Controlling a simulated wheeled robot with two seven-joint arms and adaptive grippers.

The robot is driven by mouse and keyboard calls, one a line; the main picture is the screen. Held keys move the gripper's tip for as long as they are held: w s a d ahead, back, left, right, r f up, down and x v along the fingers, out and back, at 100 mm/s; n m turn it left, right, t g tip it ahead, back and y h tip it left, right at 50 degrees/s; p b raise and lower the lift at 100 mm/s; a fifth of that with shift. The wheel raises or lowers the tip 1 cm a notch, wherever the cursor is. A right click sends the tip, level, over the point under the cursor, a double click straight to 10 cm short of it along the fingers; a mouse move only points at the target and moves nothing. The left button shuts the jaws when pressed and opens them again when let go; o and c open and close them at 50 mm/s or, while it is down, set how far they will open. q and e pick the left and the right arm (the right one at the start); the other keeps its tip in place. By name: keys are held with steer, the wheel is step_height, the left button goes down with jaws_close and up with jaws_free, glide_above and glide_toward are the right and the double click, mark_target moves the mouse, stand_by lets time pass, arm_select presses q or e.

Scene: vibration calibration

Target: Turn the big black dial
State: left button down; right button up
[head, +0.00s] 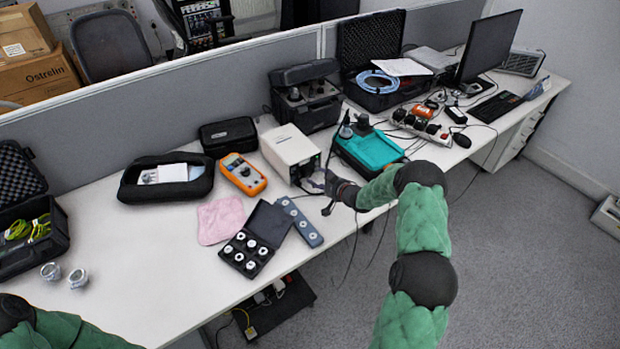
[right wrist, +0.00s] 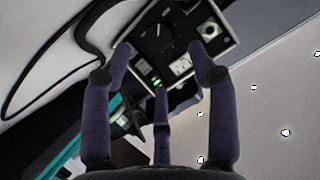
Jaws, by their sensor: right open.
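A white box-shaped device (head: 287,147) stands on the desk, its dark front panel turned to the right. In the right wrist view, the big black dial (right wrist: 158,31) with a white pointer mark is on this panel, near the top of the picture. My right gripper (head: 333,186) is in front of the panel. In the wrist view its purple fingers (right wrist: 160,65) are spread and empty, pointing toward the panel, with the dial beyond and between the outer fingertips. Contact with the dial is not visible. Only part of my left arm shows at bottom left; its gripper is out of view.
A teal case (head: 370,150) stands right of the device, close to my right arm. An orange multimeter (head: 243,174) lies to its left, and a dark case (head: 306,97) stands behind. A round knob (right wrist: 209,30) and green lights (right wrist: 156,82) are on the panel. Cables hang over the desk edge.

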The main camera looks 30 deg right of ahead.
mark_target(309, 174)
steer(key=b+x, duration=0.1)
steer(key=x, duration=0.5)
steer(key=shift+w+f, duration=0.15)
steer(key=shift+w, duration=0.15)
steer(key=shift+a, duration=0.1)
steer(key=c, duration=1.1)
